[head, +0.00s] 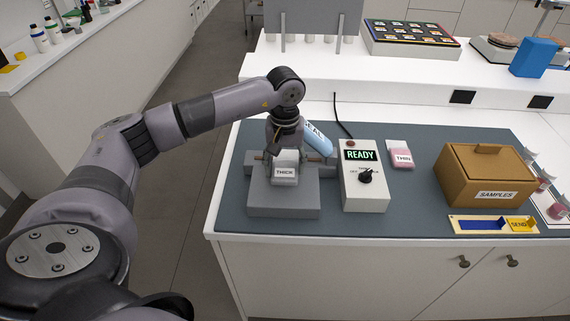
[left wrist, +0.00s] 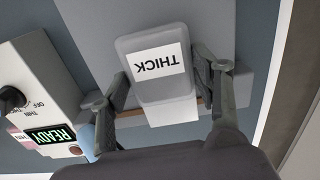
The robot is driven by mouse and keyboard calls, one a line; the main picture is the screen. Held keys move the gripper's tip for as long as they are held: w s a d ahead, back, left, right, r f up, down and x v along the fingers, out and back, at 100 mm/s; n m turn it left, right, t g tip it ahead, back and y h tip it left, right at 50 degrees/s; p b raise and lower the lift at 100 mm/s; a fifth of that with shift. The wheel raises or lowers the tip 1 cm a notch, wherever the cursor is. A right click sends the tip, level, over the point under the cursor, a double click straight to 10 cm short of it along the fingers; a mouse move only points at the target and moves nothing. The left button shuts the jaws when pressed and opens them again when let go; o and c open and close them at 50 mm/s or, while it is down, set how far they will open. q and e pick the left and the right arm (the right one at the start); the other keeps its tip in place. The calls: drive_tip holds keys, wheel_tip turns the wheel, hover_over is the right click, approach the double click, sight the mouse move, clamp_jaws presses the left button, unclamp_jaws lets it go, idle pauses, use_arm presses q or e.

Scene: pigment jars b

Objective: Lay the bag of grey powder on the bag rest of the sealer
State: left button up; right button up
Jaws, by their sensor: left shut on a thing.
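The bag of grey powder (head: 285,169), with a white THICK label, is between the fingers of my left gripper (head: 285,155). In the left wrist view the bag (left wrist: 155,85) has a finger on each side. The grey sealer (head: 284,203) is under it, and its flat front part is the bag rest (left wrist: 200,15). The bag is over the rear of this part; I cannot tell whether it touches. A blue bar marked SEAL (head: 318,138) shows behind and right of the gripper. My right gripper is not in view.
A control box (head: 365,195) with a READY display and black dial stands just right of the sealer. Beyond it are a pink bag marked THIN (head: 401,155), a brown SAMPLES box (head: 484,178) and a SEND tray (head: 475,226). The dark mat (head: 420,215) is bare between them.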

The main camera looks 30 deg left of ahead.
sight(284, 168)
use_arm(q)
drive_tip(key=shift+f+b, duration=0.75)
drive_tip(key=shift+f, duration=0.1)
drive_tip(key=o, duration=1.2)
drive_tip(key=shift+r, duration=0.1)
drive_tip(key=shift+r+p, duration=1.55)
drive_tip(key=shift+r, duration=1.5)
drive_tip(key=shift+s+f, duration=0.1)
drive_tip(key=shift+f, duration=0.05)
